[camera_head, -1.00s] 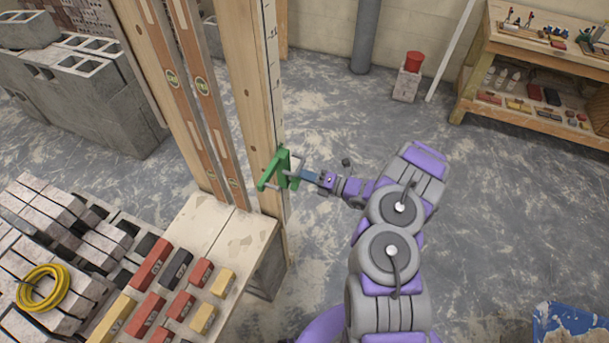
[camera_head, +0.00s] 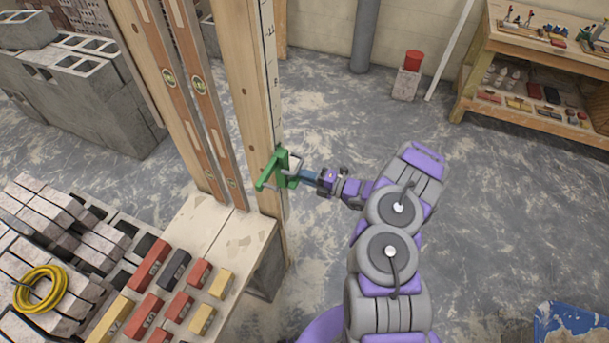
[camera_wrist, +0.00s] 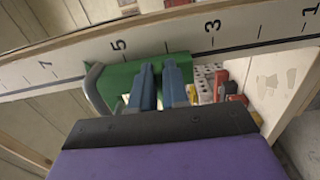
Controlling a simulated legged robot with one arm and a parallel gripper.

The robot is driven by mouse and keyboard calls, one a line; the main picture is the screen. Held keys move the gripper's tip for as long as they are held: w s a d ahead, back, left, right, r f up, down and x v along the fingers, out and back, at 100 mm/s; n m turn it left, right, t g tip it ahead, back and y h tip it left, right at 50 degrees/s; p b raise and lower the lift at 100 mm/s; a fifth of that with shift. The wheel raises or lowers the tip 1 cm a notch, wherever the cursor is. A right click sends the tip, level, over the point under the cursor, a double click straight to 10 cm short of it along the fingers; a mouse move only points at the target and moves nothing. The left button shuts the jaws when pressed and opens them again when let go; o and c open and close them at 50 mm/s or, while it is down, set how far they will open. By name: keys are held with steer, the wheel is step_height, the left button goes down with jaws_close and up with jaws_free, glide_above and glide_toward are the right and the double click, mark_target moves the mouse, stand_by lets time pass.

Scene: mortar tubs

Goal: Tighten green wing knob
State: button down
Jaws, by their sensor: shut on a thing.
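A green clamp-like bracket (camera_head: 281,168) sits on the face of the upright wooden post (camera_head: 249,95), which carries a numbered measuring strip. My gripper (camera_head: 303,175) meets the bracket from the right. In the wrist view, the two blue fingers of my gripper (camera_wrist: 160,68) lie close together in front of the green bracket (camera_wrist: 119,76), with a grey bent bar to their left. The fingers are shut on the green wing knob. The knob itself is mostly hidden by the fingers, so its angle cannot be told.
Two spirit levels (camera_head: 170,85) stand left of the post. A bench (camera_head: 245,240) with coloured bricks (camera_head: 173,270) is at lower left, beside grey blocks and a yellow coil (camera_head: 40,288). A shelf unit (camera_head: 470,80) stands at upper right.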

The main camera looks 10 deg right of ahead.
steer(key=shift+a+r, duration=0.2)
steer(key=shift+a, duration=0.05)
steer(key=c, duration=1.4)
jaws_free()
steer(key=shift+s, duration=0.15)
steer(key=o, duration=0.4)
steer(key=shift+a, duration=0.15)
steer(key=shift+c, duration=0.2)
steer(key=p+v, duration=0.2)
steer(key=v, duration=1.5)
steer(key=shift+d, duration=0.2)
